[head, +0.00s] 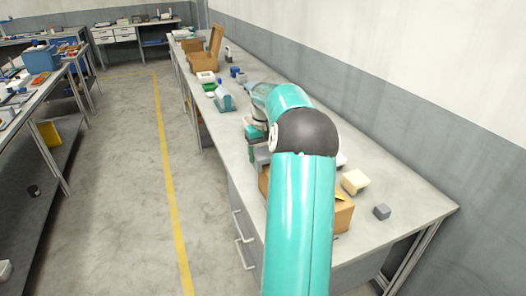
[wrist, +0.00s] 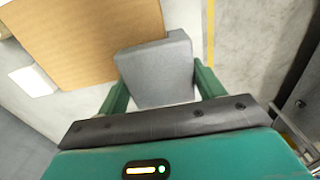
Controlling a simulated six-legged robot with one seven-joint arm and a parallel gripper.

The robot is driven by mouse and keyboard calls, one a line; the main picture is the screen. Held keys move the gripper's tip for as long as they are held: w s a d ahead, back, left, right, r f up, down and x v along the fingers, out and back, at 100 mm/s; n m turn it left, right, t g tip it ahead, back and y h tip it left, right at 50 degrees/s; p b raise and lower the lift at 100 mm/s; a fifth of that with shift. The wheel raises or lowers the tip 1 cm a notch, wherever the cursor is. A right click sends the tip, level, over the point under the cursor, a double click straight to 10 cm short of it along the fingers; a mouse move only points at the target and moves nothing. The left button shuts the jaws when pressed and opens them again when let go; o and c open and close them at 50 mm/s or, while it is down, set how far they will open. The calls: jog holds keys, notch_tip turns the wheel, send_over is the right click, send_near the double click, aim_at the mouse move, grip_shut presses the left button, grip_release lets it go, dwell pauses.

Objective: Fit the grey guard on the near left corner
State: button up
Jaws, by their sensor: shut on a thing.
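The grey guard (wrist: 158,72) is between the two green fingers of my gripper (wrist: 162,86) in the wrist view. My gripper is shut on it. The guard overlaps a corner of the brown cardboard box (wrist: 85,38) in that view; I cannot tell whether they touch. In the head view the box (head: 343,216) is on the bench, mostly hidden behind my teal arm. A grey patch, seemingly the guard (head: 262,156), shows left of my arm by the box's left end.
On the bench (head: 425,207), a cream block (head: 355,181) and a small grey block (head: 382,211) lie right of the box. A teal-and-grey item (head: 223,98) and an open cardboard box (head: 204,62) stand farther back. The floor aisle at left is clear.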

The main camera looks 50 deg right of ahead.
aim_at(263, 152)
jog(key=shift+f, duration=0.1)
jog(key=o, duration=1)
jog(key=shift+c, duration=0.2)
notch_tip(263, 152, up, 13)
jog(key=w+a+r+n+t+h, duration=0.1)
jog(key=a+r+n, duration=0.15)
jog(key=a, duration=1.25)
jog(key=a+r+n+t+h, duration=0.1)
jog(key=a+r, duration=0.2)
jog(key=a, duration=1.2)
jog(key=s+a+f+n+t+y, duration=0.1)
jog(key=s+a+f, duration=0.3)
jog(key=s+a, duration=0.3)
jog(key=s+a+f+n+t+y, duration=0.1)
jog(key=s+a+f+t, duration=0.1)
jog(key=s+a+f, duration=0.3)
jog(key=s+a, duration=0.3)
jog(key=a, duration=0.3)
jog(key=shift+a+n+t, duration=0.3)
jog(key=shift+a+n, duration=0.05)
jog(key=shift+a, duration=0.05)
